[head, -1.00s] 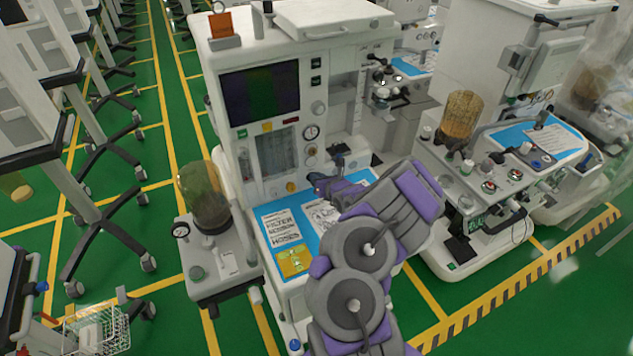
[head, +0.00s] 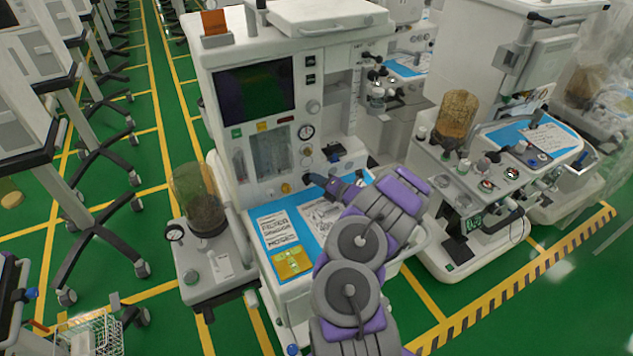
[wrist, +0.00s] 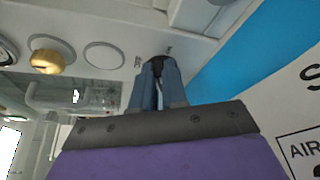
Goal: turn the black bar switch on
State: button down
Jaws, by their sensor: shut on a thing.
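The black bar switch (wrist: 158,62) is on the white front panel of the anaesthesia cart. In the wrist view its dark top shows between the tips of my gripper (wrist: 157,72), with small lettering beside it. The blue-grey fingers are closed around the switch, and their tips are at the panel. In the head view my gripper (head: 320,181) reaches the lower part of the panel, just above the blue work surface. The switch is too small and covered to make out there, and its exact angle is hard to tell.
A gold knob (wrist: 46,60) and a blank round disc (wrist: 103,55) sit beside the switch. The blue work surface (head: 262,210) carries printed sheets and a yellow pad (head: 291,263). A clear canister (head: 200,200) stands on the left, and another cart (head: 470,180) on the right.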

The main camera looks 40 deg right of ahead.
jog(key=shift+s+d+f+m+t+b, duration=0.15)
jog(key=shift+f+m+t+b, duration=0.2)
jog(key=shift+m+b, duration=0.35)
jog(key=shift+d+f+m+t+b, duration=0.15)
jog(key=shift+f+m+t+b, duration=0.2)
jog(key=shift+m, duration=0.55)
jog(key=shift+r, duration=0.1)
jog(key=c, duration=1.2)
grip_release()
jog(key=shift+d+y, duration=0.2)
jog(key=shift+y, duration=0.2)
jog(key=shift+o, duration=0.2)
jog(key=shift+a, duration=0.1)
jog(key=shift+s+r, duration=0.1)
jog(key=shift+s, duration=0.1)
jog(key=s, duration=0.3)
jog(key=s+d+p, duration=0.1)
jog(key=s, duration=0.2)
jog(key=s+d+p, duration=0.1)
jog(key=s, duration=0.3)
jog(key=shift+r, duration=0.1)
jog(key=shift+s+p, duration=0.35)
jog(key=shift+s, duration=0.3)
